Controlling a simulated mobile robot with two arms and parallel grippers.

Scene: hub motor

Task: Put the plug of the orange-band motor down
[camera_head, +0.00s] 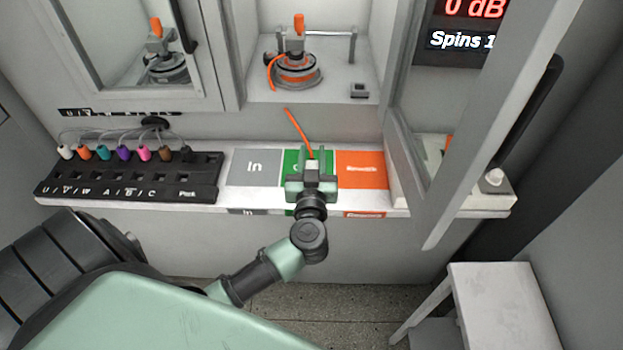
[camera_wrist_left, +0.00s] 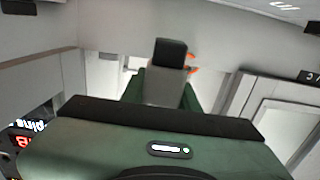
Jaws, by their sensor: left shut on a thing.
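The orange-band motor (camera_head: 297,76) sits upright on a fixture in the open chamber, with an orange piece standing on top. Its orange cable (camera_head: 298,130) shows again below the chamber edge and runs down to my left gripper (camera_head: 313,160). The left gripper is over the green mat (camera_head: 292,158), between the grey In mat (camera_head: 254,167) and the orange Rework mat (camera_head: 361,168). In the left wrist view, its fingers are closed around the plug (camera_wrist_left: 170,54), a dark block on a grey body. In the head view the plug is mostly hidden by the gripper. My right gripper is out of view.
A black socket strip (camera_head: 130,178) with several coloured plugs stands on the left of the shelf. An open chamber door (camera_head: 480,130) juts out at the right. Another motor (camera_head: 165,65) shows behind the left window. A white stool (camera_head: 500,300) stands lower right.

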